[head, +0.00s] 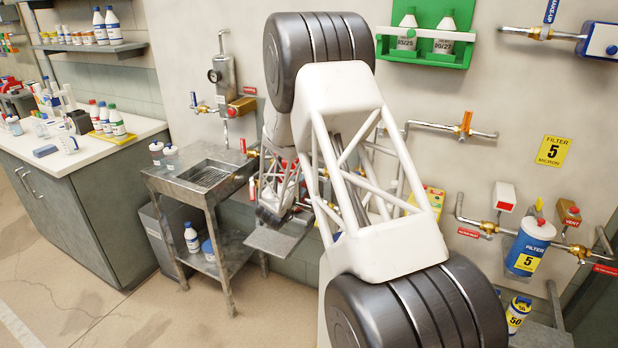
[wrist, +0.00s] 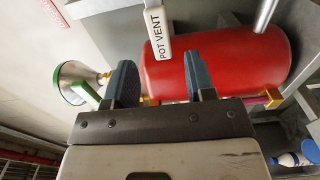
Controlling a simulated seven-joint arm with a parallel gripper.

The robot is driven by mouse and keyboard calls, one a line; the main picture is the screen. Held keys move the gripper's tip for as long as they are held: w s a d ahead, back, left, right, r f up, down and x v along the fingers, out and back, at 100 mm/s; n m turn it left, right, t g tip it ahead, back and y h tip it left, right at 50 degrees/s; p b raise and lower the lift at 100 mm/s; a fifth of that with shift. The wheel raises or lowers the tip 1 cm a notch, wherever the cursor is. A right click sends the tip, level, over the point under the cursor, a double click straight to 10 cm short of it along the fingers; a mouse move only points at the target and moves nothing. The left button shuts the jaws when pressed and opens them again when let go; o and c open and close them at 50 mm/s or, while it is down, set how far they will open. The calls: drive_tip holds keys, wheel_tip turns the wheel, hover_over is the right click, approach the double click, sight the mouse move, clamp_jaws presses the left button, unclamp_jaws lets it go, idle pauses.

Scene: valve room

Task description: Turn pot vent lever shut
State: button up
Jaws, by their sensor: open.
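In the wrist view, a white bar lettered POT VENT (wrist: 158,35) comes down from the top edge, in front of a red cylindrical pot (wrist: 220,62). The bar looks like the vent lever's handle; its pivot and valve are out of frame. My gripper (wrist: 160,82) is open, its two dark fingers well apart. The bar's lower end points into the gap between the fingers, and I see no finger touching it. How far it reaches in depth, I cannot tell. In the head view my arm hides the pot and the lever.
A green-rimmed funnel (wrist: 72,82) with a brass fitting stands left of the fingers. A grey metal frame (wrist: 300,90) lies to the right. In the head view, a steel sink stand (head: 205,180) is left of my arm, and a blue-white filter housing (head: 530,245) is right.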

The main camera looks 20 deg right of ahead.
drive_tip(key=shift+x, duration=3.45)
clamp_jaws()
